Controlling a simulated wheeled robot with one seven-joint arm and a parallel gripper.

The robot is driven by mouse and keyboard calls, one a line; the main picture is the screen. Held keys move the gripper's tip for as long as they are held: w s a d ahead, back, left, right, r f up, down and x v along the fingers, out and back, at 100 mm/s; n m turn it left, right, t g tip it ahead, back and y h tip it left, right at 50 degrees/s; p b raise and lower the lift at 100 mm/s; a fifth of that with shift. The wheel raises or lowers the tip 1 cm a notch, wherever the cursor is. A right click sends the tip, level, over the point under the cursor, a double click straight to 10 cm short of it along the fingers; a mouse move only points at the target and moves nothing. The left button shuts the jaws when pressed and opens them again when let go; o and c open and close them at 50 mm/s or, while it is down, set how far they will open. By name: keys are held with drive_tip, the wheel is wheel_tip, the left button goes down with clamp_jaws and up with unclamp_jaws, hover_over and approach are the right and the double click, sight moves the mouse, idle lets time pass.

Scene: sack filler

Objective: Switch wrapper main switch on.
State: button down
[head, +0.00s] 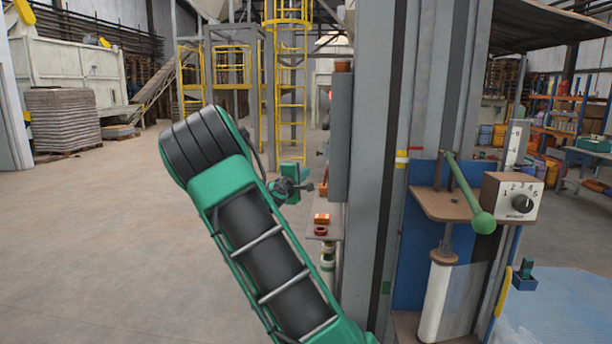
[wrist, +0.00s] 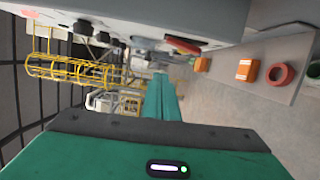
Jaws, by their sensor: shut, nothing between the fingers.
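The wrapper's grey control box (head: 341,130) is mounted on the left side of a tall grey column, seen nearly edge-on in the head view. In the wrist view the box (wrist: 150,14) fills the top. Dark knobs (wrist: 103,38) and a red-orange handle (wrist: 183,45), apparently the main switch, stick out from it. A red-orange part (head: 323,189) shows at the box's lower edge in the head view. My gripper (head: 308,187) is shut and empty, just left of that part. Its teal fingers (wrist: 161,80) point toward the handle area; whether they touch it cannot be told.
A small shelf (wrist: 295,70) below the box carries orange blocks (wrist: 246,70) and a red ring (wrist: 281,75). Right of the column are a green-knobbed lever (head: 482,221) and a numbered dial box (head: 510,198). Open floor (head: 110,240) lies to the left.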

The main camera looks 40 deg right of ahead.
drive_tip(key=v, duration=0.6)
drive_tip(key=shift+r, duration=0.1)
idle(0.4)
drive_tip(key=s+f+m+g+y, duration=0.35)
drive_tip(key=s+f, duration=0.25)
drive_tip(key=s, duration=0.3)
drive_tip(key=s+f+m+g+y, duration=0.2)
drive_tip(key=s+f+m+y, duration=0.3)
drive_tip(key=s, duration=0.4)
drive_tip(key=s+a+f+m+g+y, duration=0.1)
drive_tip(key=s+a+y, duration=0.3)
drive_tip(key=s+a, duration=0.8)
drive_tip(key=s+a+f+m+g+y, duration=0.1)
drive_tip(key=s+a+y, duration=0.3)
drive_tip(key=s+a, duration=0.8)
drive_tip(key=shift+a+f+m, duration=0.75)
drive_tip(key=shift+a+f, duration=0.05)
drive_tip(key=shift+a, duration=0.2)
drive_tip(key=shift+s, duration=0.1)
